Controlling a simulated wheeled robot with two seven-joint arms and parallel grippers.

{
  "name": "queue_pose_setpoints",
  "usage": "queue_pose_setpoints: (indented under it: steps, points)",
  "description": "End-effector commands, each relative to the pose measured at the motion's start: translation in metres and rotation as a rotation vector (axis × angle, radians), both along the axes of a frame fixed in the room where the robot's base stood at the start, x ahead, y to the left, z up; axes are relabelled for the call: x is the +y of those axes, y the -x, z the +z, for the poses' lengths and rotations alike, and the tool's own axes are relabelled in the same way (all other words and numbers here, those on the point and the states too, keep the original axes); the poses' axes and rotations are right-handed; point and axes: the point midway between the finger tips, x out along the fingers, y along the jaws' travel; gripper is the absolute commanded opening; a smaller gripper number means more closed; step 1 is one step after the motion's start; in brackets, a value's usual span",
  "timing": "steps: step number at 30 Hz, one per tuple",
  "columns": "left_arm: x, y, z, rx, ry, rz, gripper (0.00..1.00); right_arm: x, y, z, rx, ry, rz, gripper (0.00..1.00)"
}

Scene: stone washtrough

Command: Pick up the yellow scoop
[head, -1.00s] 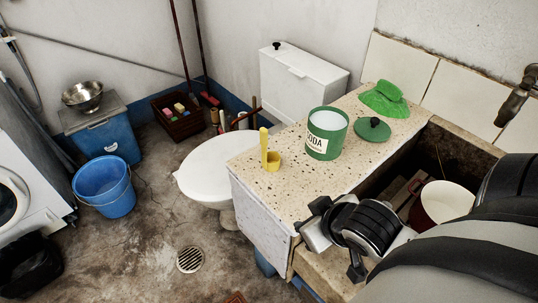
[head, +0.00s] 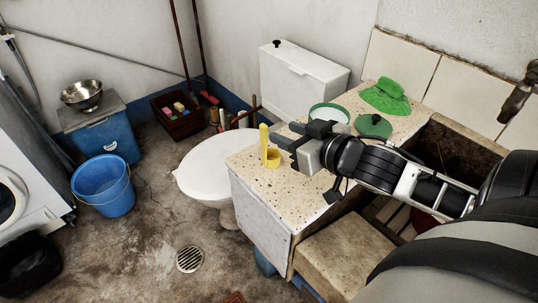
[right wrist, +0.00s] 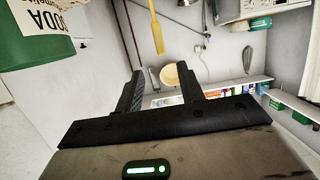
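The yellow scoop (head: 264,148) stands on the near left corner of the speckled stone counter (head: 262,186), its handle upright and its cup on the right. My right gripper (head: 283,132) is just right of the scoop, above the counter, with fingers pointing left. In the right wrist view, which is upside down, its fingers (right wrist: 159,70) are apart and empty. The scoop's handle (right wrist: 156,32) shows there beyond the fingertips, roughly in line with the gap; its cup is out of that frame. My left gripper is not in view.
A green soda tin (head: 329,112) stands behind my right gripper, partly hidden; it also shows in the right wrist view (right wrist: 40,35). Its green lid (head: 373,127) and a green cloth (head: 386,98) lie farther right. A white toilet (head: 205,165) is left of the counter.

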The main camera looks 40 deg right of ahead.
Motion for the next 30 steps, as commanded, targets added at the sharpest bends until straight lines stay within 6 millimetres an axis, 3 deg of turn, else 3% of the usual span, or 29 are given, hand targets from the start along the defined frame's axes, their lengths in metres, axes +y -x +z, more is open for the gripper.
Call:
queue_pose_setpoints:
  steps: [7,16,25,30]
  points:
    - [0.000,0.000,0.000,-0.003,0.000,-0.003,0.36,0.002,-0.037,-0.010,-0.003,-0.001,-0.002,0.38]
    - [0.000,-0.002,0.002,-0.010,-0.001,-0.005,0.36,0.005,-0.054,-0.017,0.000,0.001,-0.002,0.38]
    - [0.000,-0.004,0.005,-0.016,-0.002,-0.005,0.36,0.010,-0.090,-0.031,0.000,0.001,-0.002,0.38]
    - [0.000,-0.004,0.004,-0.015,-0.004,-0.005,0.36,0.011,-0.097,-0.034,0.001,0.001,-0.001,0.38]
